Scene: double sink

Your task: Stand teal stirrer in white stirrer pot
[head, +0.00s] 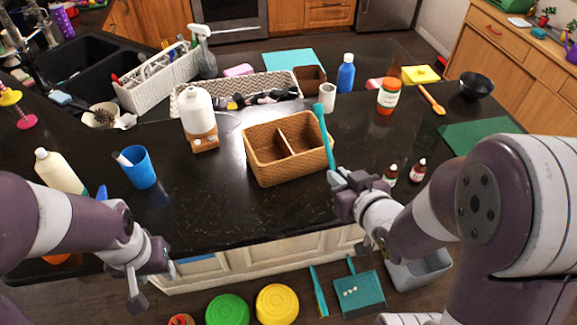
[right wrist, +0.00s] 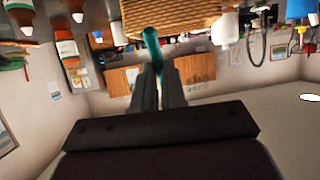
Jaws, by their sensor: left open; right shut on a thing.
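The teal stirrer (head: 326,137) is held roughly upright by my right gripper (head: 342,183), just in front of the right end of the wicker basket. In the right wrist view my right gripper (right wrist: 159,78) is shut on the teal stirrer (right wrist: 152,48). The white stirrer pot (head: 329,98) is a small pale cylinder standing on the counter behind the stirrer's top end, by the blue bottle. My left gripper (head: 143,282) is open and empty, low in front of the counter.
The divided wicker basket (head: 262,172) stands mid-counter. Two small bottles (head: 417,170) stand right of my right gripper. The counter right of the basket is mostly clear.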

